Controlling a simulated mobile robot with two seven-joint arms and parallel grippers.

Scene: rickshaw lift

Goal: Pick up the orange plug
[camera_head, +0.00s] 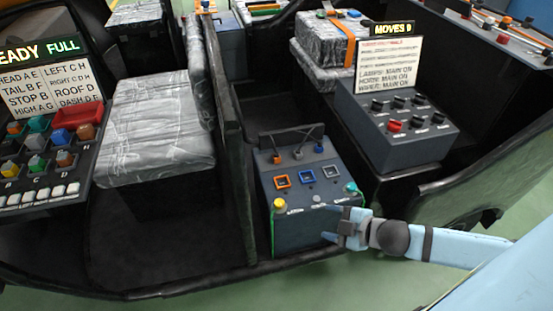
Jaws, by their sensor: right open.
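A dark box (308,214) with a green glowing edge stands in the middle of the rickshaw floor. Several small plugs on dark leads sit at its back top edge; the leftmost one (277,159) looks orange-brown, but it is too small to be sure. An orange-framed socket (282,181) is on the box top, beside blue and white ones. My right gripper (331,223) is open and empty at the box's front right side, below the top and apart from the leftmost plug. My left gripper is not in view.
A control box with black knobs and one red knob (394,126) stands to the right. A board of coloured buttons (40,165) is at the left, with a silver-wrapped seat (155,125) beside it. Dark partition walls (237,150) flank the middle compartment.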

